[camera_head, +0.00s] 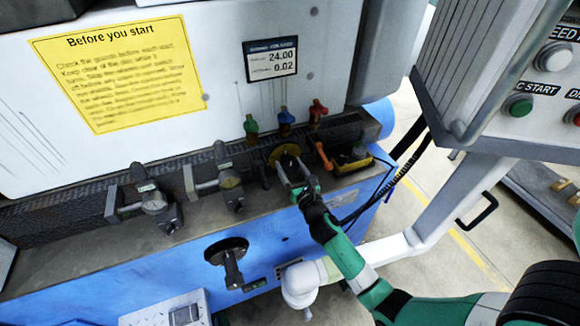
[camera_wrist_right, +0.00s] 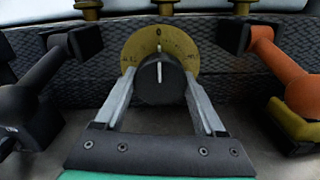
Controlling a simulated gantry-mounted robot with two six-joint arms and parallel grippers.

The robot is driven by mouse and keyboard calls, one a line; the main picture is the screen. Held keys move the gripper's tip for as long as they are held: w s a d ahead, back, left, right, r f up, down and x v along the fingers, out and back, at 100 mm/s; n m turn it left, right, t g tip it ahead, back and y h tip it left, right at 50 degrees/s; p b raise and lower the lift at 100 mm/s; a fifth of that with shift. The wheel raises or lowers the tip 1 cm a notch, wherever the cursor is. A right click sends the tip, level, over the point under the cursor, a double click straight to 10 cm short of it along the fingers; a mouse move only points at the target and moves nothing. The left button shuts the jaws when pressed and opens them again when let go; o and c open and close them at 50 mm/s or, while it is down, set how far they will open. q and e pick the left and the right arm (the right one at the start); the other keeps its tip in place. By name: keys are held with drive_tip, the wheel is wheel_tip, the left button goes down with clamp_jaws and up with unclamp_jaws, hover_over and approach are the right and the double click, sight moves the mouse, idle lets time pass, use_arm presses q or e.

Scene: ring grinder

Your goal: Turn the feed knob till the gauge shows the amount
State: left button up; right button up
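The round black feed knob (camera_wrist_right: 160,80) has a white pointer line standing upright. It sits on a yellow dial plate (camera_wrist_right: 158,46) with fine marks, which also shows in the head view (camera_head: 284,151). My right gripper (camera_head: 294,176) reaches the knob from the front. In the wrist view its two fingers stand one on each side of the knob, close to its sides. I cannot tell whether they press on it. The gauge (camera_head: 271,59) is a small display on the machine's white front, reading 24.00 above 0.02. My left gripper is out of view.
Green (camera_head: 250,125), blue (camera_head: 286,116) and red (camera_head: 318,109) valve handles stand above the dial. An orange lever (camera_head: 323,155) is close on its right. Dark clamps with round gauges (camera_head: 154,202) are to the left. A black handwheel (camera_head: 228,256) sits below on the blue front.

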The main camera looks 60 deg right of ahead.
drive_tip(key=c, duration=0.5)
